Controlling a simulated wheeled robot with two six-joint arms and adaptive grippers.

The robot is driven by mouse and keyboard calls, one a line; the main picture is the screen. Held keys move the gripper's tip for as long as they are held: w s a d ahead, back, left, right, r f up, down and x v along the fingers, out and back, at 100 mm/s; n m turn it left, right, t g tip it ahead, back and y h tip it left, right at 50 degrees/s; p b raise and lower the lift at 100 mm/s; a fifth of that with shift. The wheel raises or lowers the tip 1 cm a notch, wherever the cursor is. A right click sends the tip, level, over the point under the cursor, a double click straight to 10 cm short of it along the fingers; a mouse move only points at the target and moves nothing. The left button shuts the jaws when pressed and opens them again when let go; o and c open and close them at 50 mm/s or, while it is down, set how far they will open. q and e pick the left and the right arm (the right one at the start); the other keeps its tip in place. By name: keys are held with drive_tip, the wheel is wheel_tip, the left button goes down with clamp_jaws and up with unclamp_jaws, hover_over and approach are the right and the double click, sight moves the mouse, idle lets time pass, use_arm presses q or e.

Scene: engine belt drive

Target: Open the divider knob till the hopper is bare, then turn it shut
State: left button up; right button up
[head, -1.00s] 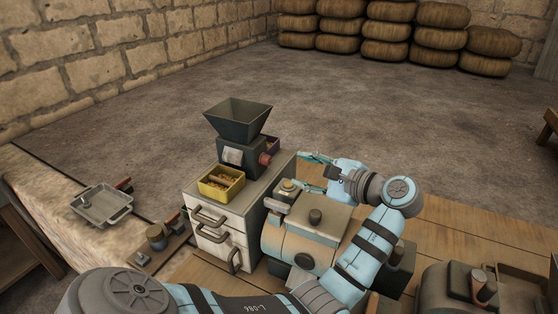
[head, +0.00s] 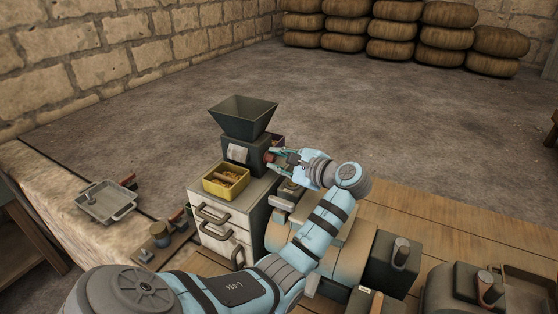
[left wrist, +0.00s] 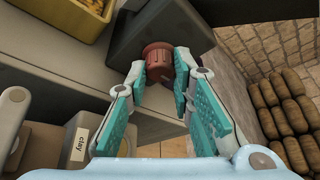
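The dark hopper (head: 243,118) sits on top of the dark divider box (head: 240,155), which stands on a cabinet. Its inside looks dark, and I cannot tell whether anything lies in it. The reddish divider knob (head: 269,156) sticks out of the box's right side; it also shows in the left wrist view (left wrist: 157,58). My left gripper (head: 279,158) is at the knob, its two fingertips (left wrist: 162,70) on either side of it. The fingers are spread, and no firm hold shows. My right gripper is out of view.
A grey tray (head: 104,207) lies at left. Machinery (head: 395,265) stands at right.

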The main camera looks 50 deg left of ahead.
use_arm(q)
drive_tip(key=shift+n, duration=0.3)
clamp_jaws()
drive_tip(key=shift+n+t+y+p, duration=0.3)
drive_tip(key=shift+n+p, duration=0.05)
drive_tip(key=shift+n, duration=0.05)
drive_tip(key=shift+f+n+y, duration=0.15)
drive_tip(key=shift+n+y, duration=0.15)
drive_tip(key=shift+n, duration=0.2)
drive_tip(key=shift+f+n+t+b, duration=0.1)
drive_tip(key=shift+n+t+b, duration=0.25)
drive_tip(key=shift+n, duration=0.15)
drive_tip(key=shift+s+n+y+b, duration=0.1)
drive_tip(key=shift+n+y+b, duration=0.7)
drive_tip(key=shift+n, duration=0.3)
